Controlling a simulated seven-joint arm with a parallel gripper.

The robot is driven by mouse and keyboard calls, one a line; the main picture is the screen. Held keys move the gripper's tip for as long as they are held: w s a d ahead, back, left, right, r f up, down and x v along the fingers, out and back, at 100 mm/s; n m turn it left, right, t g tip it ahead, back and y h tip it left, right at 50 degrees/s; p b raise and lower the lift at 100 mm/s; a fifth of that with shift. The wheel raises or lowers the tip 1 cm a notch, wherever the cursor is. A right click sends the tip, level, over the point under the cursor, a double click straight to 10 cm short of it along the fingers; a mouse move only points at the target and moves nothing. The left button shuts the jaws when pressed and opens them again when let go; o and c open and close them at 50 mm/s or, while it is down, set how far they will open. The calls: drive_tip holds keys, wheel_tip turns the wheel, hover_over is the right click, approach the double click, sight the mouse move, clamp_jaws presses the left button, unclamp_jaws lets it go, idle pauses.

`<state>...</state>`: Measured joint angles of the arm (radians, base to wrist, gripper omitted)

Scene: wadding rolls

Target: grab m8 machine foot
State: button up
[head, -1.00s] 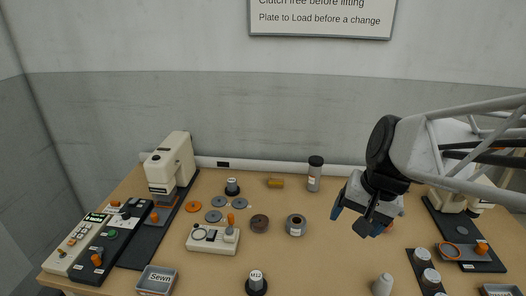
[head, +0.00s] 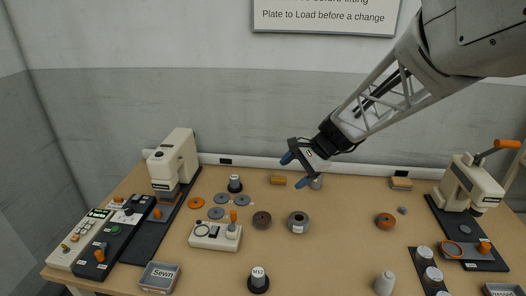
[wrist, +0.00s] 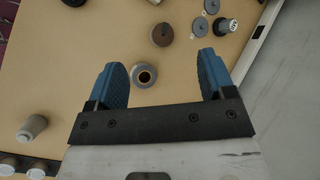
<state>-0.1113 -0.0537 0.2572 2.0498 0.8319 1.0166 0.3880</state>
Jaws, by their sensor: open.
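Two machine feet with black round bases and white-topped knobs stand on the table. One (head: 235,184) is at the back, left of centre; its label is too small to read in the head view. It also shows at the upper right of the wrist view (wrist: 226,26), its label tilted and hard to read. The other foot (head: 258,280), marked M12, is at the front; a dark base at the wrist view's top edge may be it. My gripper (head: 296,171) is open and empty, above the back of the table, right of the back foot. Its blue fingers (wrist: 164,60) are apart.
A grey roll (head: 298,222) and a brown roll (head: 262,220) lie mid-table. Grey discs (head: 216,213) and an orange disc (head: 196,203) lie near the back foot. A yellow roll (head: 278,180) lies between that foot and my gripper. A cream machine (head: 175,160) stands left.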

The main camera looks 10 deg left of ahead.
drive_tip(key=w+a+f+m+y, duration=0.35)
drive_tip(key=w+a+f, duration=0.45)
drive_tip(key=w, duration=0.4)
drive_tip(key=m+t+y, duration=0.1)
drive_tip(key=m+y, duration=0.1)
drive_tip(key=m, duration=0.5)
approach(235, 180)
drive_tip(key=shift+n, duration=0.25)
drive_tip(key=w+a+f, duration=0.1)
drive_tip(key=a+f, duration=0.1)
drive_tip(key=f, duration=0.1)
drive_tip(key=shift+w+a, duration=0.1)
drive_tip(key=shift+w, duration=0.3)
drive_tip(key=shift+x, duration=1.3)
drive_tip(key=shift+r+x, duration=0.15)
drive_tip(key=shift+x, duration=1.15)
drive_tip(key=shift+r+x, duration=0.1)
drive_tip(key=shift+x, duration=1.2)
drive_tip(key=shift+a, duration=0.1)
